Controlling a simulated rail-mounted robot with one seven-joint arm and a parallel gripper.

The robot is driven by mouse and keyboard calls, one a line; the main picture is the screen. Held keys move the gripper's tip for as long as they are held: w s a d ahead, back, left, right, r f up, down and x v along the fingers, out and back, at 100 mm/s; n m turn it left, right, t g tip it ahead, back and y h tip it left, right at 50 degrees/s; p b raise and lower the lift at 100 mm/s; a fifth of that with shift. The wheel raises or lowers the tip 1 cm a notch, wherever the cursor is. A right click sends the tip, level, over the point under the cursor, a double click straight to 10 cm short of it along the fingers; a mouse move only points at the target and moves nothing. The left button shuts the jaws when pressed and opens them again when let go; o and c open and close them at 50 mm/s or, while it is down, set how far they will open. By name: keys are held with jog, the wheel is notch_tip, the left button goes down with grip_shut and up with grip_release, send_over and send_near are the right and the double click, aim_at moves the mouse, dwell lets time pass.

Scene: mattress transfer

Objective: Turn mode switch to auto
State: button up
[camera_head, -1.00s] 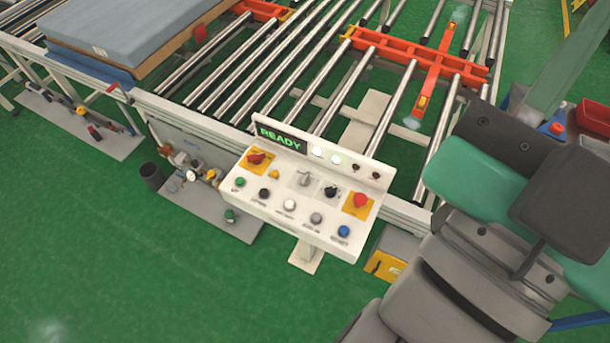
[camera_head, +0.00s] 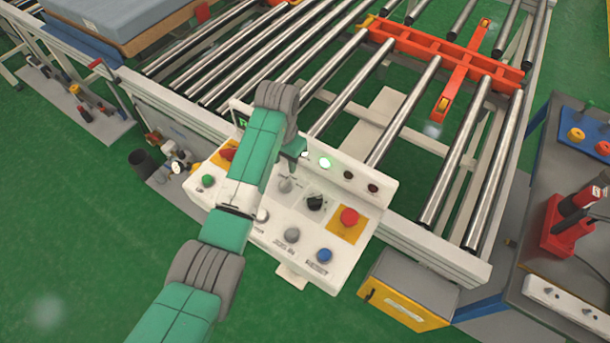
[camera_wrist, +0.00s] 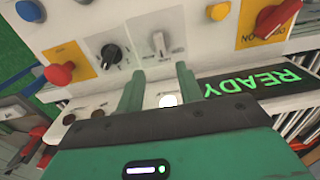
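The white control panel (camera_head: 325,262) has two selector knobs near its middle. One is a grey lever (camera_head: 286,185) on a pale plate; it also shows in the wrist view (camera_wrist: 160,46). The other is a black knob (camera_head: 315,203), right of the lever in the head view; it shows in the wrist view (camera_wrist: 112,56) too. I cannot read which is the mode switch. My gripper (camera_head: 298,153) is above the panel's upper part. In the wrist view its two fingers (camera_wrist: 158,80) are apart and empty, pointing toward the grey lever. I see no contact with either knob.
The panel also bears a red emergency button (camera_head: 349,217), a blue button (camera_head: 324,256), a green button (camera_head: 208,181) and a lit READY display (camera_wrist: 252,82). The roller conveyor (camera_head: 400,115) lies behind. A workbench (camera_head: 572,215) stands at right.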

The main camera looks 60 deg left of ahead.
aim_at(284, 181)
jog(key=shift+s+f, duration=0.3)
jog(key=shift+f, duration=0.05)
notch_tip(284, 181, down, 7)
jog(key=shift+f+b, duration=0.2)
jog(key=shift+b, duration=0.3)
grip_shut()
